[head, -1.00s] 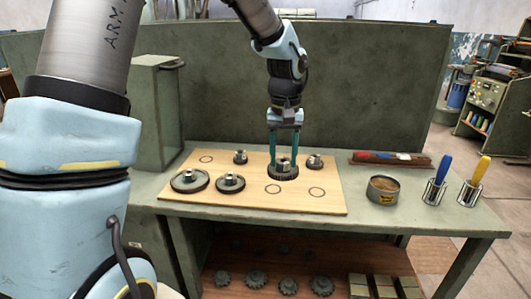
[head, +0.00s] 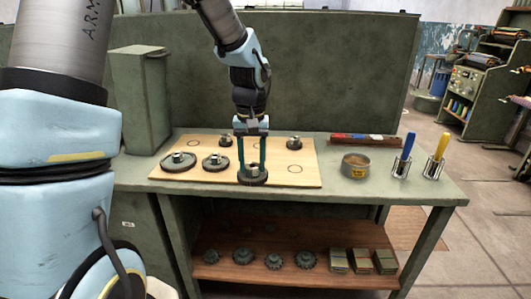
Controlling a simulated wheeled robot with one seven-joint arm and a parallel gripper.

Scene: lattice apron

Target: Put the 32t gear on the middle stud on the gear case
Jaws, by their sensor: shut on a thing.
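My gripper (head: 252,170) points straight down over the front of the wooden board (head: 302,183). Its two teal fingers are shut on a dark gear (head: 253,180), one finger on each side of its pale hub. I cannot tell whether this gear hangs just above the board or touches it, nor can I read its tooth count. Other gears stand on the board: a large one (head: 178,162) at left, a smaller one (head: 215,163) beside it, and two small ones at the back (head: 225,141) (head: 293,143). I cannot make out a gear case with studs.
The board lies on a green-grey bench (head: 330,192). To its right are a round tin (head: 355,166), a tray of coloured items (head: 364,139) and two cups with blue (head: 408,146) and yellow (head: 441,146) handles. A tall green cabinet (head: 140,100) stands left. Several gears lie on the lower shelf.

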